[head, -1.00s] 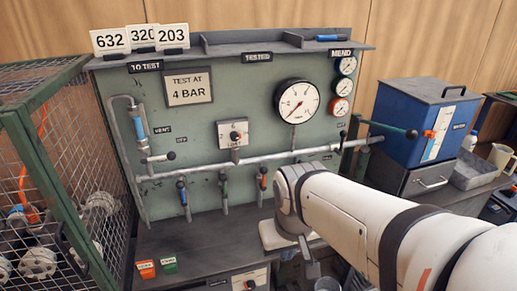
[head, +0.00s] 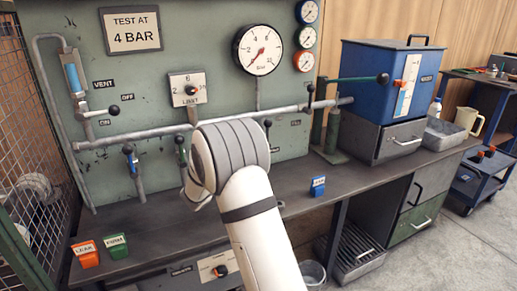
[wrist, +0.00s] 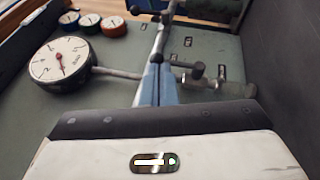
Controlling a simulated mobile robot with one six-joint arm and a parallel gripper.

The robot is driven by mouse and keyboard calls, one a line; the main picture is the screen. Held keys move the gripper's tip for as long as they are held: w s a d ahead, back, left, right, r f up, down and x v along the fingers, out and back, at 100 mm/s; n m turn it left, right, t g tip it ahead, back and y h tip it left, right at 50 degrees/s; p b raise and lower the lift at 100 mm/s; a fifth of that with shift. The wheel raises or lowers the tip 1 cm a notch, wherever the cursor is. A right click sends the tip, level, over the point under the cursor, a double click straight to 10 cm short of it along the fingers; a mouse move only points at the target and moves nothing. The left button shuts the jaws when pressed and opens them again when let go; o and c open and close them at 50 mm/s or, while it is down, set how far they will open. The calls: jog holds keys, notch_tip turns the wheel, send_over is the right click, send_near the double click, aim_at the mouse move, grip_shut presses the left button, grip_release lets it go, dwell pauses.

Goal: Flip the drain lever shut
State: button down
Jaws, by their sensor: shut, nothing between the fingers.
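The green test panel (head: 165,80) carries a grey horizontal pipe (head: 160,130) with black-knobbed levers. I cannot read a label that names the drain lever. The lever at the right drop (head: 267,124) shows partly above my arm. In the wrist view a black-ended lever (wrist: 196,70) stands just right of my fingers, with small labels near it. It looks apart from the fingers. My gripper (wrist: 157,66) is shut and empty, its blue fingers together over the pipe. In the head view my arm hides the gripper and the lower valves behind it.
The large gauge (head: 258,50) and small gauges (head: 306,35) sit above the pipe. Orange (head: 86,253) and green (head: 114,246) blocks stand on the bench. A wire cage (head: 25,150) is at left.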

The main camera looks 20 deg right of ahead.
jog(key=w+a+f+t, duration=0.1)
jog(key=w+a+f+n+t, duration=0.1)
jog(key=w, duration=0.1)
jog(key=shift+a+f+t+b, duration=0.1)
jog(key=shift+f+t+b, duration=0.05)
jog(key=shift+t+b, duration=0.2)
jog(key=shift+w, duration=0.1)
jog(key=b+x, duration=0.2)
jog(key=x, duration=1.2)
